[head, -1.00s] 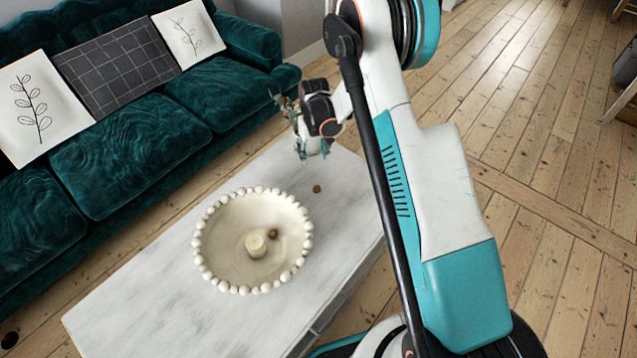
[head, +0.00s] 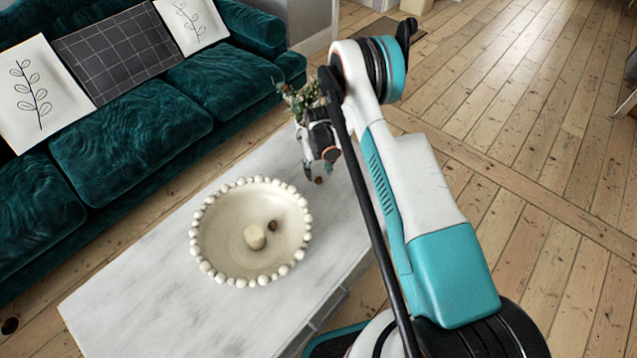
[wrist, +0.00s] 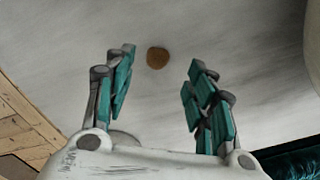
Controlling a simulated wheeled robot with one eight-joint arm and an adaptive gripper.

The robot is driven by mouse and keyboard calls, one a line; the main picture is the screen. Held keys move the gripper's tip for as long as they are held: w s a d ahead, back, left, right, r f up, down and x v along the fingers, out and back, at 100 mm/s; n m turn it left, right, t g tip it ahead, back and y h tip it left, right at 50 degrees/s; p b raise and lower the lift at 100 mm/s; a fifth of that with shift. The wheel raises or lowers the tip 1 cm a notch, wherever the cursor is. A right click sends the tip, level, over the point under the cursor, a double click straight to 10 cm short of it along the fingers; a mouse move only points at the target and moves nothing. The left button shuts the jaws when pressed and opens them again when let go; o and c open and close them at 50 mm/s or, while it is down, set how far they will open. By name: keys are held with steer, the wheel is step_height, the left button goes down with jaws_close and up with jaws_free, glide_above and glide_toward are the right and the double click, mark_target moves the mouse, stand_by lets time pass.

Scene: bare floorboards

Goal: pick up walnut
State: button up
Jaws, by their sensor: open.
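A small brown walnut (head: 318,180) lies on the white marble table near its far end in the head view. In the wrist view the walnut (wrist: 158,58) lies on the table just beyond the fingertips, between their lines and nearer the left finger. My gripper (head: 319,176) is above the table at the walnut in the head view. In the wrist view my gripper (wrist: 160,75) has its two teal-padded fingers spread apart with nothing between them. A second small brown ball, like a walnut (head: 272,226), lies in the beaded bowl beside a candle.
The marble table (head: 140,300) carries a cream bowl (head: 215,262) with a beaded rim and a pale candle (head: 254,237). A leafy plant (head: 303,98) stands behind my gripper. A green sofa (head: 130,150) runs along the left.

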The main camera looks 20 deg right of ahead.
mark_target(319, 178)
steer(key=shift+w+d+f+b, duration=0.1)
steer(key=shift+f+b, duration=0.65)
steer(key=shift+f, duration=0.6)
steer(key=shift+d+f+b, duration=0.1)
steer(key=shift+f+b, duration=0.6)
steer(key=shift+f, duration=0.65)
steer(key=shift+r, duration=0.1)
steer(key=shift+c, duration=0.2)
steer(key=c, duration=0.8)
